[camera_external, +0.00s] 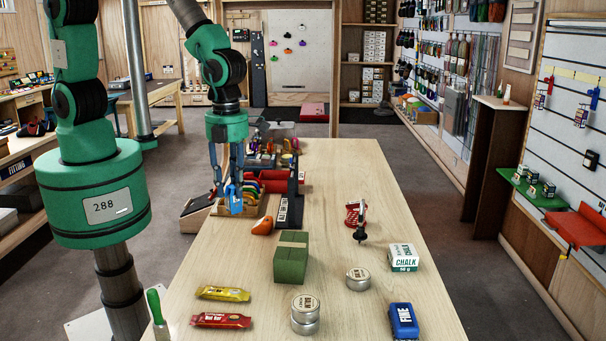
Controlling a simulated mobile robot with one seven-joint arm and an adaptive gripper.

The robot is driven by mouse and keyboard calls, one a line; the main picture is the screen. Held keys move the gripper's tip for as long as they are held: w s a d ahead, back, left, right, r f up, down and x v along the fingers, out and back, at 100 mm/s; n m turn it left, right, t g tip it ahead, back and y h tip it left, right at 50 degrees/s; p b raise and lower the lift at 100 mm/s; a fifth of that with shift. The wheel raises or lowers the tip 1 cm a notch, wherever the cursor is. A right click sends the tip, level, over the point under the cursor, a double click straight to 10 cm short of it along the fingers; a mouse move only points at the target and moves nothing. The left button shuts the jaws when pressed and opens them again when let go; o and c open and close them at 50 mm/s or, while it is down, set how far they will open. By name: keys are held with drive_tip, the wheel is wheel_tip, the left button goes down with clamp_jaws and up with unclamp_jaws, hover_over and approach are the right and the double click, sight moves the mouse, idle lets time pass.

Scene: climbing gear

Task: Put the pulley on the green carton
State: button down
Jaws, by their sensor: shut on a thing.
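My gripper (231,183) points down over the far left part of the table and is shut on a small blue thing, which looks like the pulley (236,205). The pulley hangs between the fingertips in front of a wooden rack; whether it is clear of the rack or touching it, I cannot tell. The green carton (290,265) stands on the table nearer the camera, to the right of the gripper. A tan band crosses its top, and nothing lies on it.
An orange item (263,225) lies between the rack (200,203) and the carton. A red device (353,214), chalk box (403,258), tins (305,314), wrapped bars (221,320) and a blue item (403,320) stand around the carton. The table (345,170) is clear at the far right.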

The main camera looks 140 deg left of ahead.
drive_tip(key=shift+f, duration=0.2)
drive_tip(key=shift+w+a, duration=0.1)
drive_tip(key=shift+w, duration=0.05)
drive_tip(key=p, duration=0.2)
hover_over(290, 244)
drive_tip(key=shift+f, duration=0.7)
drive_tip(key=shift+f, duration=0.1)
drive_tip(key=shift+f, duration=1.65)
drive_tip(key=shift+f, duration=0.1)
